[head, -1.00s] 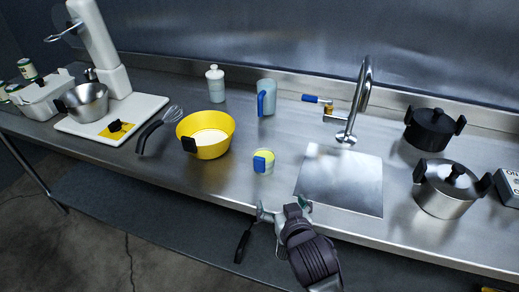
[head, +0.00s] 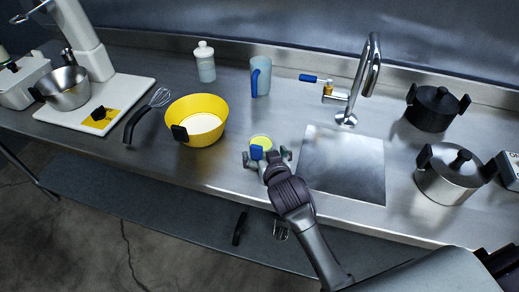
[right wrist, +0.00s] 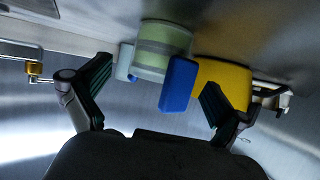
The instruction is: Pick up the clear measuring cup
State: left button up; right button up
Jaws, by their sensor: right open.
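The clear measuring cup (head: 262,141), with yellowish contents and a blue handle, stands upright on the steel counter left of the sink. In the right wrist view the cup (right wrist: 162,42) is just beyond the fingers, with its blue handle (right wrist: 179,85) facing me. My right gripper (head: 267,159) is at the near side of the cup, fingers spread to either side of the handle. It is open and empty in the right wrist view (right wrist: 156,78). I cannot tell whether a finger touches the handle. My left gripper is not in view.
A yellow bowl (head: 185,108) stands close left of the cup. A blue-handled pitcher (head: 262,77) and a white-topped bottle (head: 205,62) stand behind. The sink (head: 342,165) and faucet (head: 366,75) are right, with two pots (head: 433,107) (head: 447,178) beyond.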

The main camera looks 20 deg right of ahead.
aim_at(258, 141)
jog(key=x, duration=0.4)
jog(key=shift+r+p, duration=0.25)
jog(key=shift+p, duration=0.1)
jog(key=shift+w+f, duration=0.2)
jog(key=shift+w, duration=0.15)
jog(key=shift+s, duration=0.1)
jog(key=shift+c, duration=0.2)
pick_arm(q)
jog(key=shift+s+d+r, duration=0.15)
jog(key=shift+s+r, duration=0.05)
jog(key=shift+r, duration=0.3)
pick_arm(e)
jog(key=c, duration=1.3)
